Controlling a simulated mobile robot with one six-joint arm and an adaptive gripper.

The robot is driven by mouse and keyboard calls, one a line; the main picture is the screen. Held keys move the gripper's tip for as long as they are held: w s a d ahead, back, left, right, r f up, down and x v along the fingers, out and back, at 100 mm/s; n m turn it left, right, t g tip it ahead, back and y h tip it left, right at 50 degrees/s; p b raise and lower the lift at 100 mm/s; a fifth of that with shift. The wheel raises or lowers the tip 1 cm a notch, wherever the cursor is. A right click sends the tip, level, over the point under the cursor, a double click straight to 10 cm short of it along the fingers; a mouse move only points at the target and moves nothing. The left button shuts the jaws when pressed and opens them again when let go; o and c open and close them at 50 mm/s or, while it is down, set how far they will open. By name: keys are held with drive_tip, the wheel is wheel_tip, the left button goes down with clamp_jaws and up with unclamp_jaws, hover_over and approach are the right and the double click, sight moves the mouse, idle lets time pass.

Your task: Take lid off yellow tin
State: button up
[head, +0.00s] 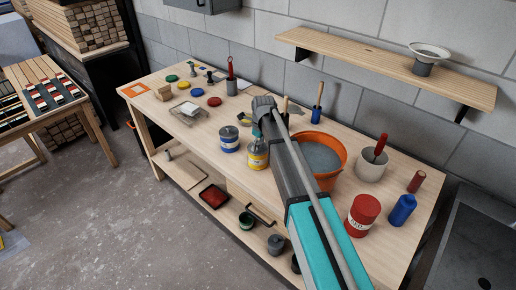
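The yellow tin (257,158) stands upright on the workbench, with a pale band around it. Its top is largely covered by my gripper (257,134), so I cannot tell whether a lid is on it. My gripper points down at the tin's top from the end of my arm. Its fingers are too small and hidden to show whether they are open or shut, or whether they touch the tin.
A blue-and-white tin (229,140) stands close left of the yellow tin. An orange bucket (329,172) stands close right. Several coloured discs, including a red one (214,101), lie further left. A red tin (362,215) and a blue bottle (402,210) stand at the right.

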drive_tip(key=c, duration=0.9)
drive_tip(key=shift+o, duration=0.2)
drive_tip(key=shift+r, duration=0.15)
drive_tip(key=shift+r+p, duration=0.95)
drive_tip(key=shift+p, duration=0.15)
drive_tip(key=s+d+r+p, duration=0.1)
drive_tip(key=s+r+p, duration=0.9)
drive_tip(key=s, duration=0.4)
drive_tip(key=shift+d+r+p, duration=0.2)
drive_tip(key=shift+r+p, duration=0.2)
